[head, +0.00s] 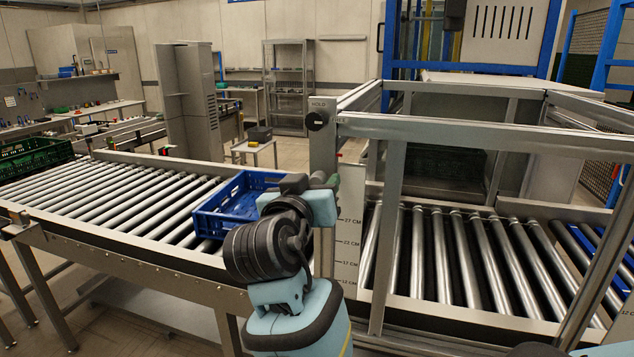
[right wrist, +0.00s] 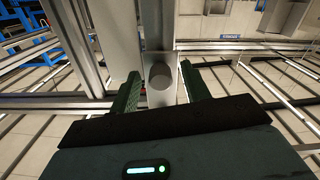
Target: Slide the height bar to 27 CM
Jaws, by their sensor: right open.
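A metal post (head: 323,140) carries a dark knob (head: 317,120) under a label reading HOLD. A white scale (head: 348,240) with 27 CM near its top and lower marks beneath stands right of my right arm. A small red mark (head: 340,156) shows above the 27 CM line; I cannot tell whether it belongs to the height bar. My right gripper (head: 326,181) is at the post, below the dark knob. In the right wrist view, the open fingers (right wrist: 160,78) stand either side of a round grey knob (right wrist: 160,76), with no clear grip. My left gripper is out of view.
A blue crate (head: 225,212) sits on the roller conveyor (head: 120,200) left of my arm. A green crate (head: 35,157) is at the far left. Metal frame beams (head: 480,130) and more rollers (head: 450,250) lie to the right.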

